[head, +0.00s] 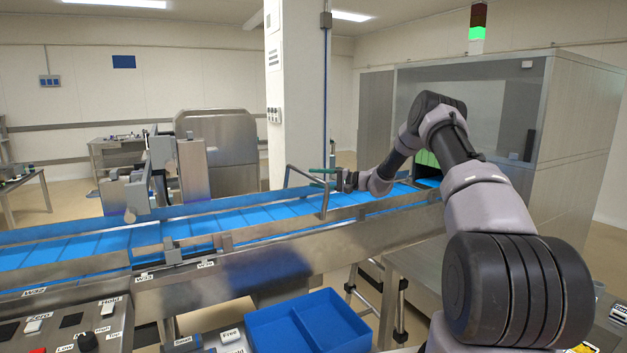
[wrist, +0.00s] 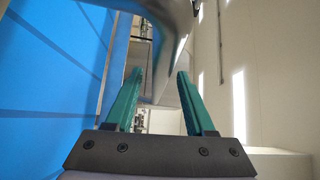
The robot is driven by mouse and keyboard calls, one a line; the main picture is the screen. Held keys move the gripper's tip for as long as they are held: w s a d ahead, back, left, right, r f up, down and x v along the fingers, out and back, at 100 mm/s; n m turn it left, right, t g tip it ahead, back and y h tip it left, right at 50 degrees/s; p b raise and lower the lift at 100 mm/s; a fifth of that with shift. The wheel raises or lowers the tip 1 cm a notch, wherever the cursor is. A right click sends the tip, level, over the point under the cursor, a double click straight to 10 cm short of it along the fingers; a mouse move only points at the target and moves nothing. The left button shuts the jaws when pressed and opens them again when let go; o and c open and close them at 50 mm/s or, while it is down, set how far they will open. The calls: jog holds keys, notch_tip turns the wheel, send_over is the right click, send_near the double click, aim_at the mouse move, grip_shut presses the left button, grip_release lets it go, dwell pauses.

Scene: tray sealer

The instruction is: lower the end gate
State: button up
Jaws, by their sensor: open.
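The end gate looks to be the bent grey tube frame (head: 325,200) that stands up across the blue conveyor belt. In the wrist view, a smooth grey bar (wrist: 168,45) of it curves in from the top and down, in line with the gap between the fingers. My gripper (head: 312,176) is at the gate's upper bar, with its green fingers pointing left. In the wrist view my gripper (wrist: 158,73) is open, with the fingers on either side of the bar's line. I cannot tell whether the bar is between the fingertips or just beyond them, or whether they touch.
The blue belt (head: 90,247) runs along the conveyor and fills the left of the wrist view. A blue divided bin (head: 308,325) sits below the conveyor's near side. A white pillar (head: 297,90) stands behind the gate. A glazed metal cabinet (head: 575,130) stands at the right.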

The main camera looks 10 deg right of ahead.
jog(key=shift+w+a, duration=0.3)
jog(key=shift+a, duration=0.25)
grip_shut()
dwell(1.1)
